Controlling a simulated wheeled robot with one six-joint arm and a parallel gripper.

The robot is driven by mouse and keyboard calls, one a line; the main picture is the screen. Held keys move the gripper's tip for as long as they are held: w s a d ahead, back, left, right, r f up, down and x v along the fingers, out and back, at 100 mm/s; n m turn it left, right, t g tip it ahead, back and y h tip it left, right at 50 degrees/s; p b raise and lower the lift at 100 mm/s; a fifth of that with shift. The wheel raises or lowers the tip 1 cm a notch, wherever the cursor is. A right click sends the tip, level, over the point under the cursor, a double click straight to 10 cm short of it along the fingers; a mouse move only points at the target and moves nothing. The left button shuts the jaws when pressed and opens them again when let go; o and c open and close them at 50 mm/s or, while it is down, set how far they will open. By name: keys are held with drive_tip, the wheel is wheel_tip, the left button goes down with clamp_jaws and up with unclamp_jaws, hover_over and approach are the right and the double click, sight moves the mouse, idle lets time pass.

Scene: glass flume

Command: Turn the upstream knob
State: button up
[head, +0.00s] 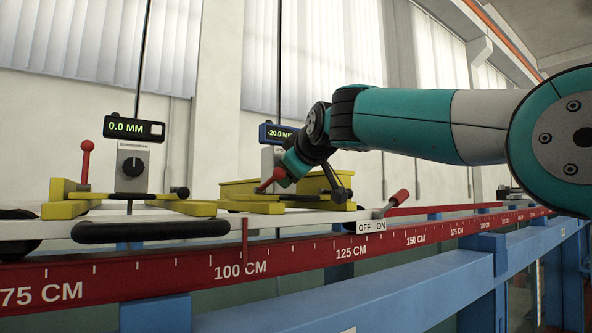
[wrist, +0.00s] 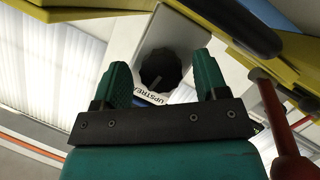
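The upstream knob (wrist: 160,70) is a black ribbed knob with a pale pointer line, on a grey panel marked "UPSTREAM" in the wrist view. My gripper (wrist: 161,78) is open, with one green finger on each side of the knob in that view. The fingers look short of the knob, and I see no contact. In the head view my gripper (head: 290,165) is in front of the upstream gauge's grey panel, and my wrist hides the knob there. The upstream display (head: 277,133) reads -20.0 MM.
The downstream gauge (head: 133,128) reads 0.0 MM, with its own knob (head: 132,167). A red-tipped lever (wrist: 275,115) is close to the right of my gripper in the wrist view. Yellow carriage parts (head: 250,207) and an OFF/ON lever (head: 396,201) are nearby.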

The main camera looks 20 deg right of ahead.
drive_tip(key=shift+s, duration=0.1)
drive_tip(key=b+v, duration=0.4)
drive_tip(key=v, duration=1.3)
drive_tip(key=shift+s, duration=0.1)
drive_tip(key=s+a+f+g+y, duration=0.1)
drive_tip(key=f+g, duration=0.1)
drive_tip(key=f, duration=0.7)
drive_tip(key=s+a+f+g, duration=0.2)
drive_tip(key=f+g, duration=0.1)
drive_tip(key=f, duration=0.5)
drive_tip(key=s+a+f+g+y, duration=0.1)
drive_tip(key=f+g, duration=0.1)
drive_tip(key=f, duration=0.7)
drive_tip(key=s+a+f+m+g+y, duration=0.1)
drive_tip(key=s+f+g, duration=0.6)
drive_tip(key=s+f, duration=1)
drive_tip(key=shift+s+f+m, duration=0.4)
drive_tip(key=shift+s, duration=0.4)
